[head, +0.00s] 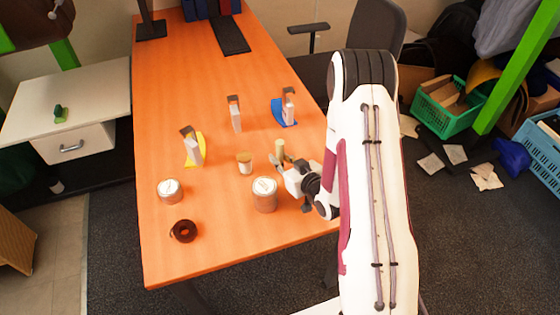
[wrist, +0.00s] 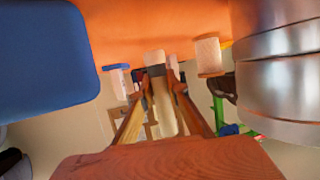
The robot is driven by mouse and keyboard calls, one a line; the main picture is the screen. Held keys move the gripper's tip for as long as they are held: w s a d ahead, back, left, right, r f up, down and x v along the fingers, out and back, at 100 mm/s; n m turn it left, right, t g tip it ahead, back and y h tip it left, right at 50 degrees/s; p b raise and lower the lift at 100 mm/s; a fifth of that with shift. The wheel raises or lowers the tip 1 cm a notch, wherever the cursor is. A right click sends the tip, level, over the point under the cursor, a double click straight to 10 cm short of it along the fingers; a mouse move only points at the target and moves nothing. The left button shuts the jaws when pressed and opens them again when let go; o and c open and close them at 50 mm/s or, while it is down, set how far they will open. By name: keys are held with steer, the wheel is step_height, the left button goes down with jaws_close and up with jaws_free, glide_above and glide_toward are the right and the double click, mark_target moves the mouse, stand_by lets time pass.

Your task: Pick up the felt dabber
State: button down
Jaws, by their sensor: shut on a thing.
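The felt dabber (head: 280,149) shows in the head view as a small upright pale cylinder at the right front of the table. My gripper (head: 286,164) is shut on it from the right. In the wrist view the fingers (wrist: 166,84) close around a pale, light-tipped piece (wrist: 160,98), the dabber. Part of it is hidden by the fingers. I cannot tell from these frames whether its lower end touches the table.
A tin (head: 265,195) stands just in front of the dabber, and a small cork-coloured pot (head: 244,163) to its left. A second tin (head: 170,190), a dark tape ring (head: 184,231), and yellow (head: 201,147) and blue (head: 284,117) saddle pieces stand around. The table's middle left is clear.

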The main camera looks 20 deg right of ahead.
mark_target(280, 142)
steer(key=shift+r, duration=4.2)
